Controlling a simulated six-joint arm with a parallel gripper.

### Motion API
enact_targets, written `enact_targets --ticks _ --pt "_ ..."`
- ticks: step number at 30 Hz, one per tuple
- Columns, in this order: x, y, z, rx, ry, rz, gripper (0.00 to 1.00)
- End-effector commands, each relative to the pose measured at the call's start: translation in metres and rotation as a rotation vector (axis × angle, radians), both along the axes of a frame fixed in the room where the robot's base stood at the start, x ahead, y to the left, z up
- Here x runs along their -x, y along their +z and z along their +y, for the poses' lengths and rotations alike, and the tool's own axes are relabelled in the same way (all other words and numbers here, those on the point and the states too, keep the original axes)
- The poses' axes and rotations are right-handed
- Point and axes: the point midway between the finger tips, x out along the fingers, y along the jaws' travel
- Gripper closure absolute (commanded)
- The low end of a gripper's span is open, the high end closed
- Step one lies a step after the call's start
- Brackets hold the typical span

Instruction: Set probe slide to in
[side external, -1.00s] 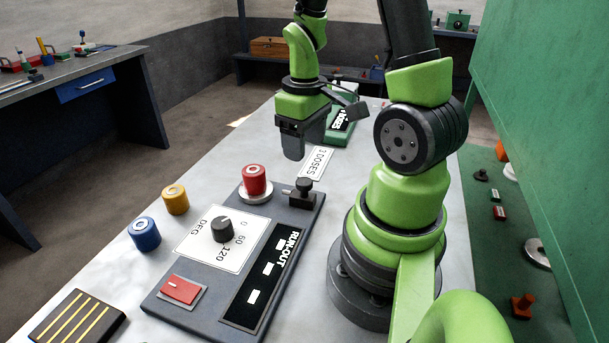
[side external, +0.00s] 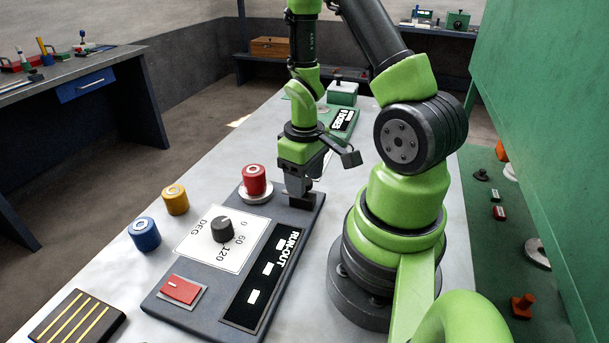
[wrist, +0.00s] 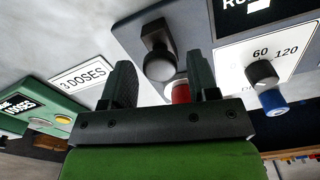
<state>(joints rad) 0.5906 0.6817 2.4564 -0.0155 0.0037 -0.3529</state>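The probe slide appears to be the black knob on a dark block (wrist: 157,62), at the corner of the grey control panel (side external: 205,307). In the wrist view it lies ahead of my gripper, in line with the gap between the two fingers. My gripper (side external: 298,190) points down at that corner, and its fingers are apart with nothing seen held. In the side view it hides most of the slide, so I cannot tell whether the fingers touch it.
A red cap (side external: 254,180) on a pale base stands close left of my gripper. The panel also carries a dial (side external: 222,230), a red rocker (side external: 180,289) and a RUN-OUT display (side external: 262,280). Yellow (side external: 175,200) and blue (side external: 144,234) cylinders stand left. A green box (side external: 340,120) is behind.

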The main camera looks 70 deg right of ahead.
Motion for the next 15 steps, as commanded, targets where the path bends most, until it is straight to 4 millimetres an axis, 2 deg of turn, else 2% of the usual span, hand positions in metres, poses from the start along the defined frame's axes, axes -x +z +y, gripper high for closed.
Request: enact_targets --ticks 1,6,7,11,15 --pt "0.000 0.000 0.000 0.000 0.000 0.000 0.58" --pt "0.000 0.000 0.000 0.000 0.000 0.000 0.97" --pt "0.000 0.000 0.000 0.000 0.000 0.000 1.00" --pt "-0.004 0.000 0.000 0.001 0.002 -0.001 1.00" --pt "-0.024 0.000 -0.001 0.003 0.005 -0.003 1.00"
